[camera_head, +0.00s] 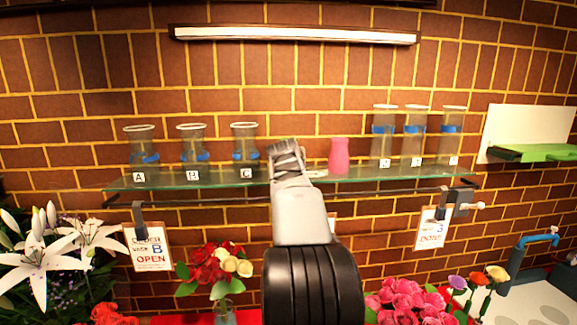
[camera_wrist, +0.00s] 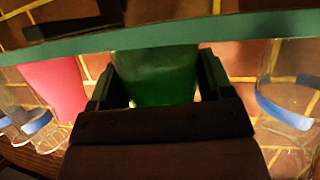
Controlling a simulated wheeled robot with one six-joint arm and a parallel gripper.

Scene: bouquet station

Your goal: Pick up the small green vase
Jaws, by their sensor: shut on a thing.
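The small green vase (camera_wrist: 155,76) is between the two fingers of my gripper (camera_wrist: 157,82) in the wrist view, which appears upside down. My gripper is shut on it, with one finger against each side. In the head view my gripper (camera_head: 286,152) is over the glass shelf (camera_head: 220,178), and the vase is hidden behind it. In the wrist view the vase meets the shelf's green edge (camera_wrist: 240,27); I cannot tell whether it still rests on the shelf.
A pink vase (camera_head: 339,156) stands close on the right. Glass vase C (camera_head: 245,145) is close on the left, with vases A and B beyond. Several taller blue-banded glasses (camera_head: 415,135) stand at the right. Flowers (camera_head: 215,265) fill the area below.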

